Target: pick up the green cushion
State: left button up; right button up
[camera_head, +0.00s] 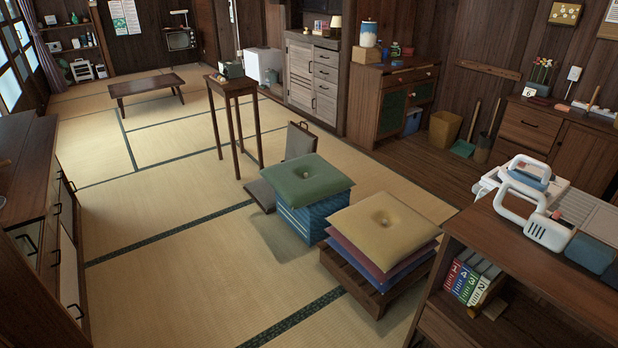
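The green cushion (318,172) lies flat on top of a blue patterned box (305,221), near the middle of the view. It is square, with a small tuft at its centre, and its edges overhang the box a little. Its top is uncovered and nothing touches it from above. Neither of my grippers shows in the head view.
A yellow cushion (392,222) tops a stack on a low wooden stand (349,280), right of the box. A legless chair (299,141) stands behind the box. A cabinet (520,268) bearing a white handled device (534,222) fills the right. Tatami (190,285) lies clear at left.

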aim_at(301, 182)
jog(key=i+j+z, duration=0.1)
jog(key=i+j, duration=0.15)
jog(key=i, duration=0.25)
jog(key=i+j+z, duration=0.1)
jog(key=i+j, duration=0.15)
jog(key=i, duration=0.2)
jog(key=i+j+z, duration=0.1)
jog(key=i+j, duration=0.2)
jog(key=i, duration=0.2)
